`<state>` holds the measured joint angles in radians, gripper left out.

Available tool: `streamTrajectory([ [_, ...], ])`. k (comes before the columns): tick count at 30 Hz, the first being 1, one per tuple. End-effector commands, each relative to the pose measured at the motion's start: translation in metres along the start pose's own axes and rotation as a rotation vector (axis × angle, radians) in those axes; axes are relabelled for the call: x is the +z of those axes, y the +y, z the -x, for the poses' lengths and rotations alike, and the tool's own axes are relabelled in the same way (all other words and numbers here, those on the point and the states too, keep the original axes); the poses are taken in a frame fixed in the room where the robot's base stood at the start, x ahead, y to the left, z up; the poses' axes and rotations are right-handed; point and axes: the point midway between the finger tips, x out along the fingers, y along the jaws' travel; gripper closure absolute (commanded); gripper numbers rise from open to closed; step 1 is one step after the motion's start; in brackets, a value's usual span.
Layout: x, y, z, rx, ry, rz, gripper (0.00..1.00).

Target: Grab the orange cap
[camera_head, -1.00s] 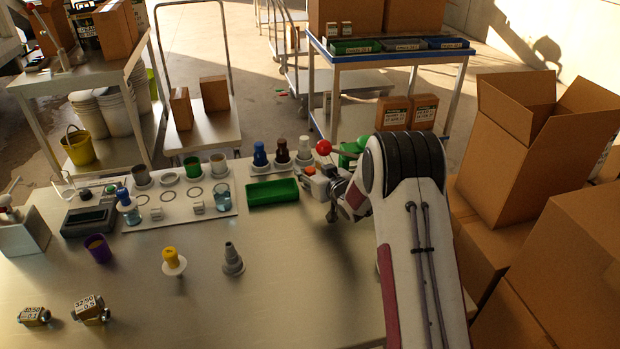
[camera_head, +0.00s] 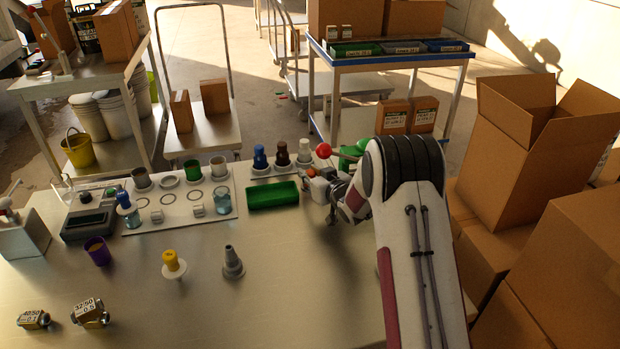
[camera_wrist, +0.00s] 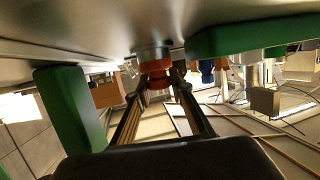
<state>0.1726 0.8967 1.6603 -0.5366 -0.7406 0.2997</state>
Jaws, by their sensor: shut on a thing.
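The fingers close on the cap from both sides. In the head view an orange patch (camera_head: 308,172) shows at my gripper (camera_head: 322,188), just right of the green tray. My wrist and arm hide much of that spot, so what lies under the cap is hard to tell.
The green tray (camera_head: 272,206) lies close left of my gripper. Behind it are blue, brown and white-capped bottles (camera_head: 281,154) in a rack and a red ball knob (camera_head: 323,150). A grey cone (camera_head: 232,263) and a yellow-topped piece (camera_head: 172,262) stand front left. Cardboard boxes (camera_head: 520,140) stand right.

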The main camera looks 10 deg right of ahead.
Motion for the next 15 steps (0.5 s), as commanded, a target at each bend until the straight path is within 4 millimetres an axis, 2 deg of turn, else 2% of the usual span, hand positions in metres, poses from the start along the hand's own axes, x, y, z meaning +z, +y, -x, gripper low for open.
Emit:
streamTrajectory([
  [8, -0.003, 0.0, 0.004, 0.0, 0.002, 0.0, 1.0],
  [15, -0.011, 0.001, 0.02, 0.001, 0.002, 0.0, 1.0],
])
